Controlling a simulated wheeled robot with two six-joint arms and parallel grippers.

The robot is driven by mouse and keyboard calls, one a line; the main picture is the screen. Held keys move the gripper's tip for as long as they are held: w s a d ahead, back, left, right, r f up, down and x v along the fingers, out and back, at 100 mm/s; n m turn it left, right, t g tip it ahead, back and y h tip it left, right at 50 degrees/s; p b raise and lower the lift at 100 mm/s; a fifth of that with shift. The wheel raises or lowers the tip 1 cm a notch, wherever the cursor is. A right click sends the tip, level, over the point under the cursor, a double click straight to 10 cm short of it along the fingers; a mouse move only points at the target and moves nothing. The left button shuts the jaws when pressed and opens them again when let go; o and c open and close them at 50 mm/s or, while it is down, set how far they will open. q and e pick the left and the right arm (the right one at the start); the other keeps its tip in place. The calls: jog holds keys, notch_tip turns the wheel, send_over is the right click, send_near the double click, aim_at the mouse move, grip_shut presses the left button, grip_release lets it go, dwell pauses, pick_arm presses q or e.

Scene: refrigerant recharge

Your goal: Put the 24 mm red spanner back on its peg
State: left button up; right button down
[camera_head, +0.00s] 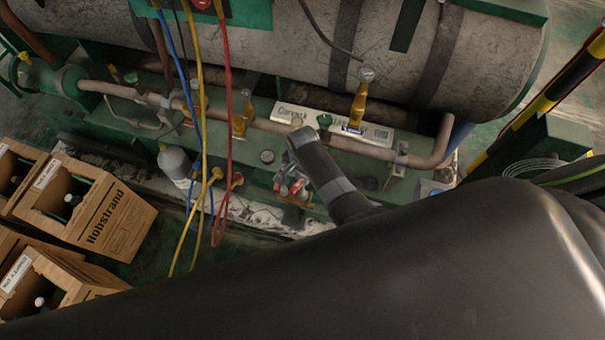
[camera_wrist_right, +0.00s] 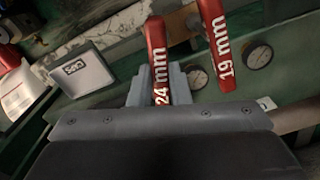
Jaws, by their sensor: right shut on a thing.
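The red 24 mm spanner (camera_wrist_right: 157,52) stands between the grey fingers of my right gripper (camera_wrist_right: 161,88) in the right wrist view, its label facing the camera. The gripper is shut on it. The red 19 mm spanner (camera_wrist_right: 219,45) is just to the right, apart from the fingers. In the head view my right gripper (camera_head: 292,181) is low over the front edge of the green skid, with small red parts at its tips. The peg cannot be made out, so I cannot tell whether the 24 mm spanner touches it. My left gripper is not in view.
Blue, yellow and red hoses (camera_head: 226,120) hang left of the gripper. A grey bottle (camera_head: 174,164) and wooden crates (camera_head: 116,221) stand farther left. A pipe (camera_head: 262,124) and a large tank (camera_head: 290,45) lie behind. Round dials (camera_wrist_right: 198,77) show near the spanners.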

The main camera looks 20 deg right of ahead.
jog(key=shift+f, duration=0.25)
jog(key=c, duration=1.3)
grip_release()
jog(key=shift+r+p, duration=1.9)
jog(key=shift+r, duration=6.8)
